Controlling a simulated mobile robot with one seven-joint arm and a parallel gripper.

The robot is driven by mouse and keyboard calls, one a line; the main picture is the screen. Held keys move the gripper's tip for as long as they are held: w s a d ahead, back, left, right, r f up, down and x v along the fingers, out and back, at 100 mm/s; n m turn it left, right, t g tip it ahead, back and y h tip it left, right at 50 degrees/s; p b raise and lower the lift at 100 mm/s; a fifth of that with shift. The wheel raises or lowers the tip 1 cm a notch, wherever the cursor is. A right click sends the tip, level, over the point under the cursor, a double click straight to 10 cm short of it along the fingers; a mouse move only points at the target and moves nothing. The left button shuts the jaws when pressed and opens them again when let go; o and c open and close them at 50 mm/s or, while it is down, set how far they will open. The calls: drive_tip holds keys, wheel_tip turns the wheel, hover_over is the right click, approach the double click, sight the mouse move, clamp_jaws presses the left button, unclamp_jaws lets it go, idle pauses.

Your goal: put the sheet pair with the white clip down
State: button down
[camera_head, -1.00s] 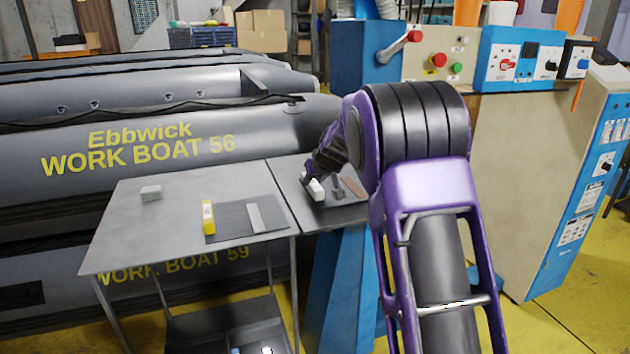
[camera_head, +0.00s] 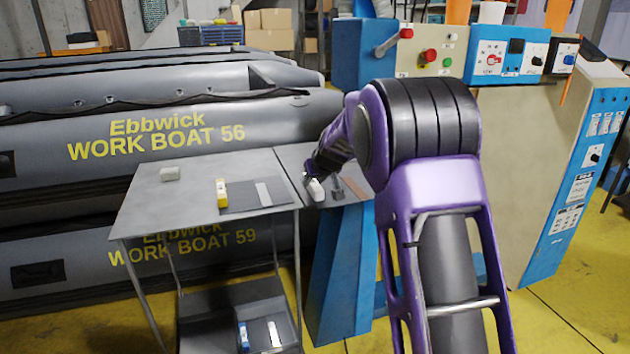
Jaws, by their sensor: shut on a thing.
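My gripper (camera_head: 313,181) is at the far end of my purple arm, over the right-hand plate beside the blue machine. It is shut on the white clip (camera_head: 316,191), which shows just below the fingers. A dark sheet with a brownish strip (camera_head: 353,188) and a small grey upright part (camera_head: 337,189) show just right of the clip. The arm hides part of this area, and I cannot tell whether the held pair touches the plate.
Grey boats (camera_head: 60,115) stand behind; the machine (camera_head: 340,270) is right.

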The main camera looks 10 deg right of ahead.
drive_tip(key=shift+s, duration=0.2)
drive_tip(key=shift+m+h, duration=0.4)
drive_tip(key=shift+m, duration=0.2)
drive_tip(key=s+d, duration=0.2)
drive_tip(key=d, duration=0.1)
drive_tip(key=s+d, duration=0.3)
drive_tip(key=shift+s+f, duration=0.2)
drive_tip(key=s+d+m, duration=0.1)
drive_tip(key=s+d, duration=0.3)
drive_tip(key=s, duration=0.3)
drive_tip(key=s+a+f+p, duration=0.2)
drive_tip(key=s+a+p, duration=0.1)
drive_tip(key=s, duration=0.3)
drive_tip(key=s+a+f+h+p, duration=0.1)
drive_tip(key=s+a+f+p, duration=0.2)
drive_tip(key=s+p, duration=0.1)
drive_tip(key=shift+s+a, duration=0.25)
drive_tip(key=shift+s, duration=0.6)
